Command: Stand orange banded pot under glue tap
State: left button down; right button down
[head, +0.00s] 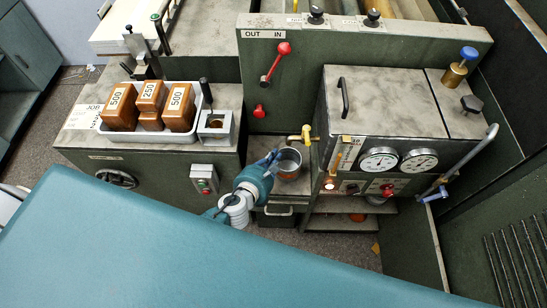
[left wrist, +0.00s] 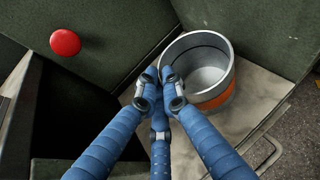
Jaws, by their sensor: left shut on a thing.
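The pot (head: 289,166) is a grey metal cup with an orange band low on its side; it also shows in the left wrist view (left wrist: 222,84), with its inside empty. My left gripper (head: 273,160) is shut on the pot's wall at its left side, and its blue fingers (left wrist: 164,82) meet at the rim. The yellow glue tap (head: 304,135) sticks out just behind and above the pot, slightly to its right in the head view. The pot is over a small pale shelf (left wrist: 262,88); I cannot tell whether its base touches. My right gripper is out of view.
The gauge cabinet (head: 385,110) stands close on the right of the pot. A white tray (head: 160,136) with several orange-brown weights sits on the left bench. A red knob (left wrist: 65,42) is on the panel behind. A drawer handle (head: 278,210) is below the shelf.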

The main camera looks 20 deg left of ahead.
pick_arm(q)
jog(key=c, duration=1.9)
grip_release()
jog(key=shift+r, duration=0.1)
jog(key=v, duration=1.2)
